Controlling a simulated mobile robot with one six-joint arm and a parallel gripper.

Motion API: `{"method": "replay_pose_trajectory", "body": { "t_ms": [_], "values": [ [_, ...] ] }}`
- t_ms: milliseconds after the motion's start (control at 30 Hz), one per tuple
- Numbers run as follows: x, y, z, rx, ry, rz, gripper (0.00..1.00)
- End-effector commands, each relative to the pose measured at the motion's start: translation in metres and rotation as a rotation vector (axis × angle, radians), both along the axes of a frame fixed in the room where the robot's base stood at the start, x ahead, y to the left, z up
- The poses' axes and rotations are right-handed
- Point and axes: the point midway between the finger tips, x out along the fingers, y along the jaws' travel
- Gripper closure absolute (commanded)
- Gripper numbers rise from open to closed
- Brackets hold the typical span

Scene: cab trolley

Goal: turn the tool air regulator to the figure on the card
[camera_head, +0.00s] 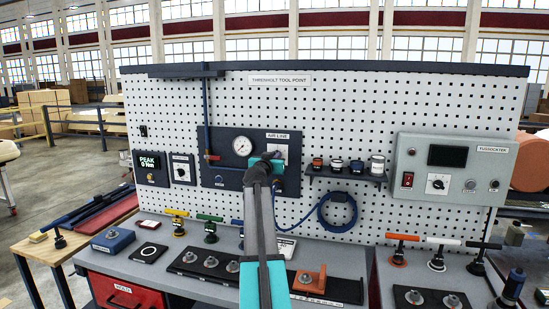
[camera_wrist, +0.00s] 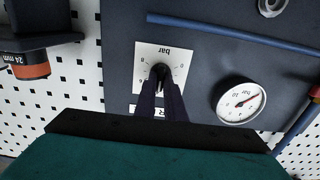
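The tool air regulator is on the dark air-line panel (camera_head: 225,178). Its knob (camera_wrist: 160,70) sits on a white dial plate (camera_wrist: 143,58) marked "bar", seen upside down in the wrist view. My gripper (camera_wrist: 160,84) is at the knob, its two dark fingers close together with the knob's end between them. In the head view my arm and gripper (camera_head: 266,160) hide the knob and most of its dial.
A coiled blue hose (camera_head: 338,211) hangs right of the panel. A small shelf (camera_head: 345,177) holds several sockets; its edge shows in the wrist view (camera_wrist: 40,44). The grey socket tester (camera_head: 450,175) is farther right. Coloured T-handle tools stand along the bench (camera_head: 350,250).

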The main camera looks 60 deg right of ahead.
Motion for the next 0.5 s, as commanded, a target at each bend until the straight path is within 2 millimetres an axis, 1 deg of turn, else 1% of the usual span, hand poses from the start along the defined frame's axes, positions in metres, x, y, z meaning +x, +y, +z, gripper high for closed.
{"method": "replay_pose_trajectory", "body": {
  "t_ms": [33,267,500],
  "values": [
    [-0.0002,0.0031,0.0000,0.000,0.000,0.000,1.00],
    [-0.0015,-0.0026,-0.0002,-0.005,0.017,-0.001,1.00],
    [-0.0015,-0.0037,-0.0002,-0.031,0.091,-0.002,1.00]
  ]
}}
